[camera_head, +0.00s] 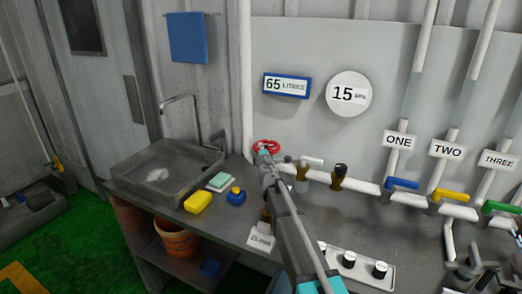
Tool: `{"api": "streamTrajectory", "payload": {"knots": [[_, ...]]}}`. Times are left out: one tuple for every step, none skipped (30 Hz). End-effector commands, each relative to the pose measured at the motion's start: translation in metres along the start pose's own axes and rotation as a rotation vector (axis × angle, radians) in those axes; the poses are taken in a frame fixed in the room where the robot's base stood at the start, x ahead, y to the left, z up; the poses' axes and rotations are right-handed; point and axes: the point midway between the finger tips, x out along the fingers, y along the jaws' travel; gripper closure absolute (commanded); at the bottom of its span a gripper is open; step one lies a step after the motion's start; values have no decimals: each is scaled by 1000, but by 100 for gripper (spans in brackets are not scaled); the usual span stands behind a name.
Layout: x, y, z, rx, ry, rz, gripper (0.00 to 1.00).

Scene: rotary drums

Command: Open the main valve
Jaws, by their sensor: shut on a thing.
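A red round handwheel valve (267,146) stands at the left end of the white pipe, at the back of the grey counter. It is the likely main valve, but I see no readable label naming it so. My gripper (265,156) reaches up from the lower right to this handwheel and is shut on it. The fingers are small in view and cover its lower part, so the exact hold is hidden. A white label plate (261,239) on the counter is too small to read.
Lever valves stand to the right: blue (401,184), yellow (450,195) and green (501,207). Signs above read ONE, TWO and THREE. A display (287,85) reads 65 litres and a round gauge (348,94) reads 15. A knob panel (356,266) sits near my arm. A sink (165,170) is left.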

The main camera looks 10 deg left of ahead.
Motion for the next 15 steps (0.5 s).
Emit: {"api": "streamTrajectory", "payload": {"knots": [[-1,0,2,1,18,0,100],[-1,0,2,1,28,0,100],[-2,0,2,2,44,0,100],[-2,0,2,0,55,0,100],[-2,0,2,1,67,0,100],[-3,0,2,2,83,0,100],[-3,0,2,1,95,0,100],[-3,0,3,1,107,0,100],[-3,0,3,1,123,0,100],[-4,0,4,1,136,0,100],[-4,0,4,1,148,0,100],[-4,0,4,1,168,0,100],[-5,0,5,1,182,0,100],[-5,0,5,1,198,0,100],[-5,0,5,1,222,0,100]]}}
